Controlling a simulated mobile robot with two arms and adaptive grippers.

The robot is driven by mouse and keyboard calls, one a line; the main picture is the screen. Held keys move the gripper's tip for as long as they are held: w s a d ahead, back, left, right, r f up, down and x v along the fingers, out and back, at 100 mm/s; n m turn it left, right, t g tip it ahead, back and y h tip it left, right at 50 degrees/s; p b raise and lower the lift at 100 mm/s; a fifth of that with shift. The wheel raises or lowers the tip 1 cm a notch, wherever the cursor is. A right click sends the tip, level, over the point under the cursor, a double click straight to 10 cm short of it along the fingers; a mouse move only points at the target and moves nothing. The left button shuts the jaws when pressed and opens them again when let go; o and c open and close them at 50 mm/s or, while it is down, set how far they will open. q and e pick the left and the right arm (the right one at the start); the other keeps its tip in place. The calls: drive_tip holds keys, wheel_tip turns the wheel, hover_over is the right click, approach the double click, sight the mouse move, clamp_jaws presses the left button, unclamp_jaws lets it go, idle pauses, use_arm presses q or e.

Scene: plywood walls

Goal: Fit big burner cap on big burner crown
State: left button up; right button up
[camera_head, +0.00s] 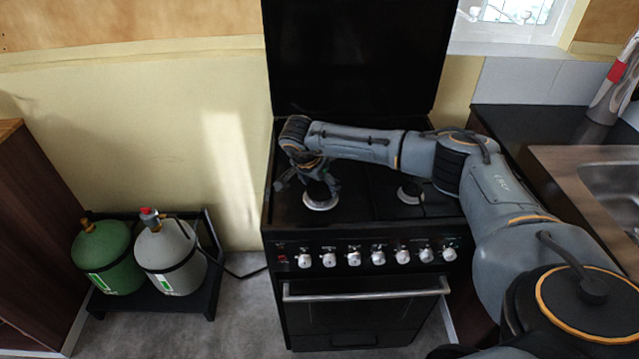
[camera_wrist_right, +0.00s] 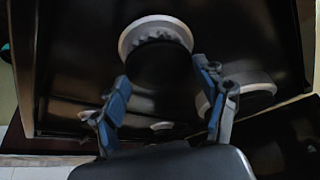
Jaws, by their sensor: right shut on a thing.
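My right gripper (camera_head: 312,180) reaches down over the left part of the black cooktop. In the right wrist view its two blue-grey fingers (camera_wrist_right: 163,98) are spread around a dark round thing, which I take to be the big burner cap (camera_wrist_right: 158,68); its outline is hard to tell from the black hob. The big burner crown (camera_wrist_right: 152,24), a light grey toothed ring, shows just beyond the cap and is partly hidden by it. In the head view the grey ring of this burner (camera_head: 320,204) lies right below the gripper. I cannot tell whether cap and crown touch.
Another burner (camera_head: 409,195) sits to the right on the cooktop, partly under my arm. The raised black lid (camera_head: 355,55) stands behind. Knobs (camera_head: 375,258) line the stove front.

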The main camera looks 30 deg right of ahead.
drive_tip(key=shift+f+b, duration=0.35)
drive_tip(key=shift+f, duration=0.1)
drive_tip(key=o, duration=1.6)
